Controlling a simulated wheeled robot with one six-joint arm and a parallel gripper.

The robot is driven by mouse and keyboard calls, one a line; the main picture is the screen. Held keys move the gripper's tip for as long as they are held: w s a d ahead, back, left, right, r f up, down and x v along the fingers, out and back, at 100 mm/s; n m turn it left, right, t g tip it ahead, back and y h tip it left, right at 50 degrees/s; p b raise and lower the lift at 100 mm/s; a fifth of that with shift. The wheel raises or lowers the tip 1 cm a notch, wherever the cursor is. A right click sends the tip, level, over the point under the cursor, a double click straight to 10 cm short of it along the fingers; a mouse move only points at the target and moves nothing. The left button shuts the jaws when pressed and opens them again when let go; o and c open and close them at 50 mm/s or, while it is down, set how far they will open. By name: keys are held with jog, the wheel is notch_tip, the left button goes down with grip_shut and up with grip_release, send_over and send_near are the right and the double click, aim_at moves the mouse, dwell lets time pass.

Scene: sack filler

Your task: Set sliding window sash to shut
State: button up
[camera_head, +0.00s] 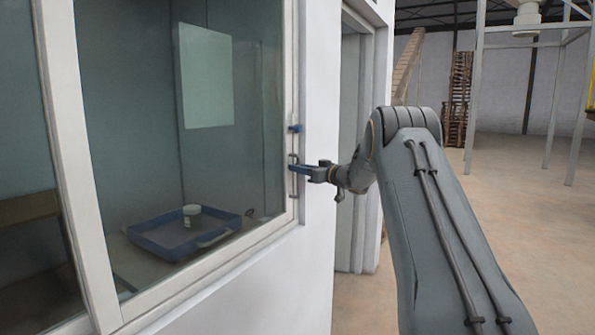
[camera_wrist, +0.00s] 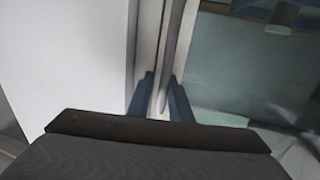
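The window sash (camera_head: 275,222) is a pale-framed glass pane in a white wall. Its right upright lies close to the right side of the window opening; I cannot tell whether a narrow gap is left. A slim vertical bar handle (camera_head: 292,184) is on that upright. My gripper (camera_head: 300,170) reaches the handle from the right. In the wrist view, the handle bar (camera_wrist: 174,45) runs down between the two blue fingers of my gripper (camera_wrist: 161,80). The fingers stand apart, with some space around the bar; contact is not clear.
Behind the glass, a blue tray (camera_head: 165,248) holds a small white jar (camera_head: 192,215). A small blue part (camera_head: 295,128) sits above the handle. A doorway (camera_head: 352,150) is right of the window. Open floor (camera_head: 530,215) lies beyond my arm.

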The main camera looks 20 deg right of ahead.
jog(key=b+v, duration=0.2)
jog(key=v, duration=0.6)
dwell(0.4)
jog(key=s+a+f+m+g+h, duration=0.55)
jog(key=s+a+f+h, duration=0.4)
jog(key=s+f, duration=0.5)
jog(key=s+a+f+g, duration=0.3)
jog(key=s+a, duration=0.1)
jog(key=s, duration=0.7)
jog(key=s+a+f+g+y, duration=0.1)
jog(key=s+a+f+g, duration=0.2)
jog(key=s, duration=0.9)
jog(key=s+a+f+g, duration=0.3)
jog(key=s+a+f, duration=0.2)
jog(key=s, duration=0.7)
jog(key=shift+a+g, duration=0.3)
jog(key=shift+g, duration=0.05)
